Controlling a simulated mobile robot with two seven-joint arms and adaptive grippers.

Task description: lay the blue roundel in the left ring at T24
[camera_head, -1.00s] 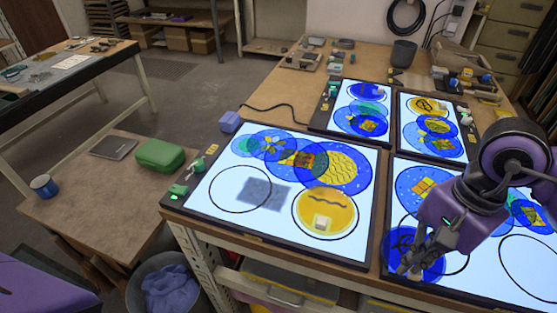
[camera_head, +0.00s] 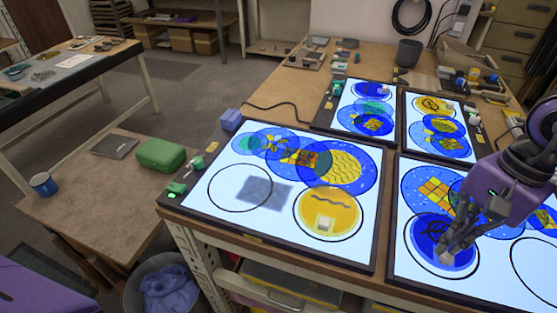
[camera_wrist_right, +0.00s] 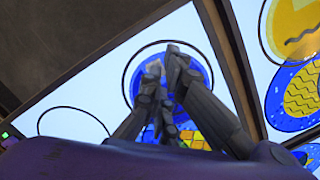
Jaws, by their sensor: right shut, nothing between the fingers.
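The blue roundel (camera_head: 424,232), dark blue with a leaf-like line pattern, lies on the right front light panel (camera_head: 470,291). It lies inside the black outline of that panel's left ring (camera_head: 403,254), with pale panel showing between them at the near edge. In the right wrist view the roundel (camera_wrist_right: 197,77) shows behind my fingers, partly hidden. My right gripper (camera_head: 450,249) is shut and empty, low over the roundel beside a small pale knob (camera_head: 446,258). I cannot tell whether its fingertips touch. My left gripper is not in view. No T24 label is legible.
An empty right ring (camera_head: 514,268) is on the same panel. The left front panel (camera_head: 205,222) holds blue discs, an amber disc (camera_head: 338,212) with a pale knob and an empty ring (camera_head: 209,190). Two smaller lit panels stand behind. A blue mug (camera_head: 43,185) is at left.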

